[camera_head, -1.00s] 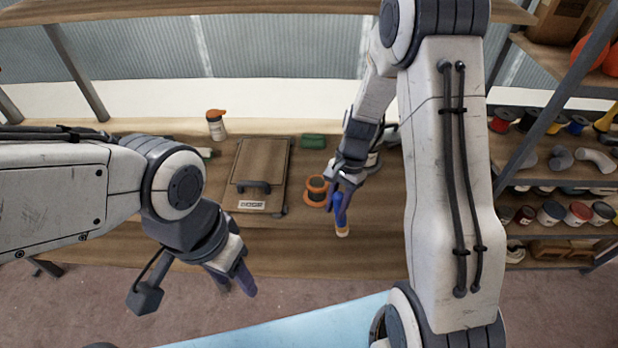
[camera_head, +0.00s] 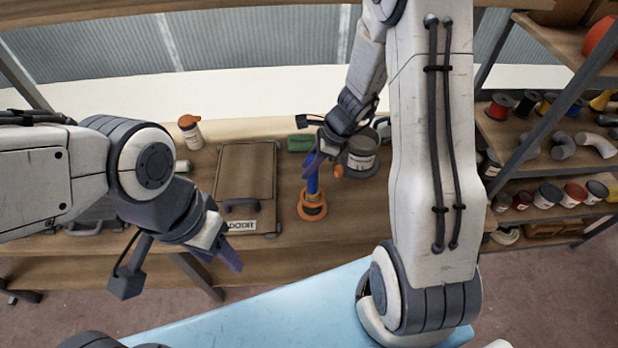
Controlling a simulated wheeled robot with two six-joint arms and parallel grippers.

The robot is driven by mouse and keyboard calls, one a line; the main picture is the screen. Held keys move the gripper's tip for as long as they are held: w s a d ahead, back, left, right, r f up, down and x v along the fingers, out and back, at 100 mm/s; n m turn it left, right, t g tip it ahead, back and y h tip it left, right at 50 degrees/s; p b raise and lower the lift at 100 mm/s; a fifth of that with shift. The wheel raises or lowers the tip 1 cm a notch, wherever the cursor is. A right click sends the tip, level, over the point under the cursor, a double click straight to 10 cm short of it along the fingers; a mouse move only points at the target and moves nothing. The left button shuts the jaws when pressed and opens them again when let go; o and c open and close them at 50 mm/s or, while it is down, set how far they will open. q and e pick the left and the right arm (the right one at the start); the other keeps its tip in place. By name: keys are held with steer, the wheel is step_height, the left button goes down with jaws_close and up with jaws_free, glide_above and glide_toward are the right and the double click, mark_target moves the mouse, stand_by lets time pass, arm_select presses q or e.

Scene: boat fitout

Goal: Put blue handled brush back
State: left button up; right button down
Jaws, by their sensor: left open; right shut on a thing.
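The blue handled brush (camera_head: 312,182) hangs roughly upright below my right gripper (camera_head: 318,163), which is shut on its handle. The lower end of the brush overlaps an orange-rimmed round holder (camera_head: 304,212) on the bench. Its bristles are not clearly seen, and I cannot tell whether they are inside the holder or just above it. My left gripper (camera_head: 228,256) is open and empty, off the bench's front edge, to the left of the holder.
A wooden case (camera_head: 247,170) with a dark handle lies left of the holder. A grey can (camera_head: 362,155) stands close right of my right gripper. An orange-capped bottle (camera_head: 190,132) and a green block (camera_head: 301,143) stand behind. Shelves (camera_head: 540,170) of cans and spools are at right.

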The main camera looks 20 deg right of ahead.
mark_target(309, 184)
steer(key=shift+s+f, duration=0.1)
steer(key=shift+f, duration=1.85)
steer(key=shift+b, duration=0.3)
steer(key=shift+f, duration=0.2)
steer(key=c, duration=0.6)
jaws_free()
